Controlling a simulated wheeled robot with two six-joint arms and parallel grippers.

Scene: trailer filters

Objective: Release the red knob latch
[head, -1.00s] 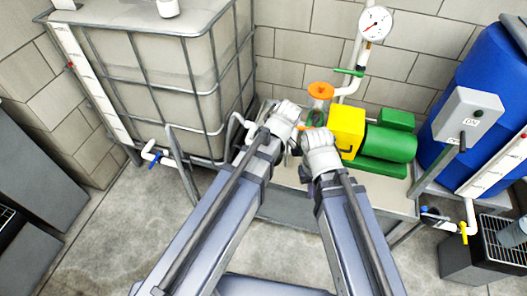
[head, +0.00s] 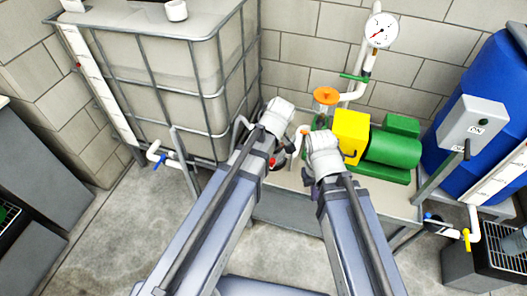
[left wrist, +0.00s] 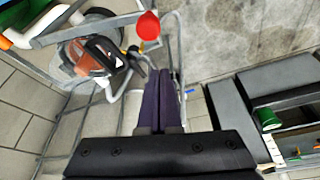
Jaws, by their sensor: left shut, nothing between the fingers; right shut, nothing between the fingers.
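The red knob (left wrist: 148,26) shows in the left wrist view as a round red cap near the top. My left gripper (left wrist: 160,74) is shut and empty, its dark fingers pointing towards the knob with a visible gap in the picture. Left of the knob is a filter housing (left wrist: 90,55) with a clear bowl and an orange-brown part. In the head view, a small red piece (head: 272,162) shows between my arms; I cannot tell if it is the knob. My right gripper (head: 308,177) is shut, mostly hidden below its white wrist. My left gripper is largely hidden there.
A yellow and green pump (head: 390,148) stands on the bench right of my arms. An orange handwheel (head: 326,96) and a gauge (head: 381,30) rise behind. A caged tank (head: 160,90) stands left. A blue barrel (head: 480,90) stands right. Floor at front left is clear.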

